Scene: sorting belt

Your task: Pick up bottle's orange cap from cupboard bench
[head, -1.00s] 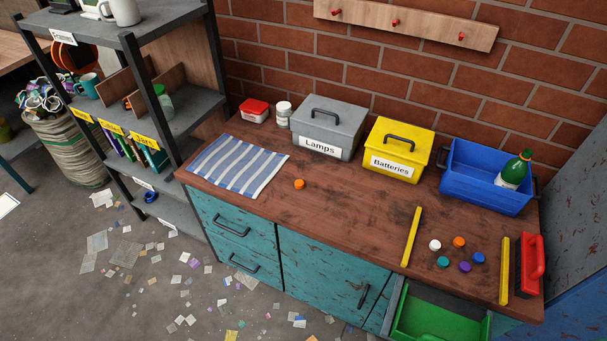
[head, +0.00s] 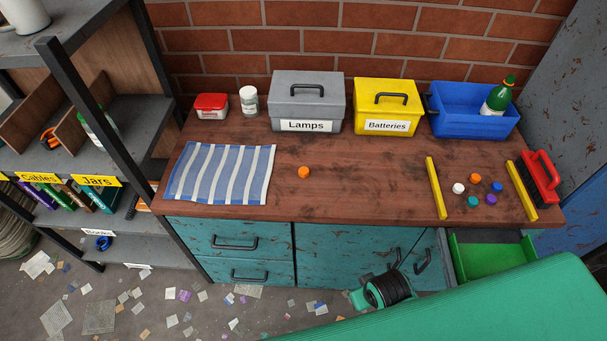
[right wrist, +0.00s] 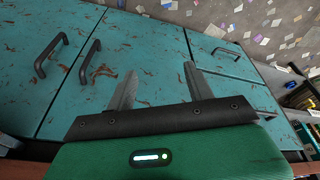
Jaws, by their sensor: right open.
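A lone orange cap (head: 303,172) lies on the wooden bench top (head: 340,190), right of a striped cloth. A second orange cap (head: 474,178) lies among several loose caps between two yellow strips at the right. My right gripper is open and empty in the right wrist view (right wrist: 158,80), in front of the teal cupboard doors (right wrist: 110,60). In the head view my right arm crosses the lower right, and its fingers cannot be made out. No cap shows in the right wrist view. My left gripper is out of view.
Along the wall stand a grey Lamps box (head: 305,103), a yellow Batteries box (head: 387,108) and a blue bin (head: 470,122) holding a green bottle (head: 497,97). The striped cloth (head: 220,173) lies at left. A red brush (head: 541,175) lies right. The bench around the lone cap is clear.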

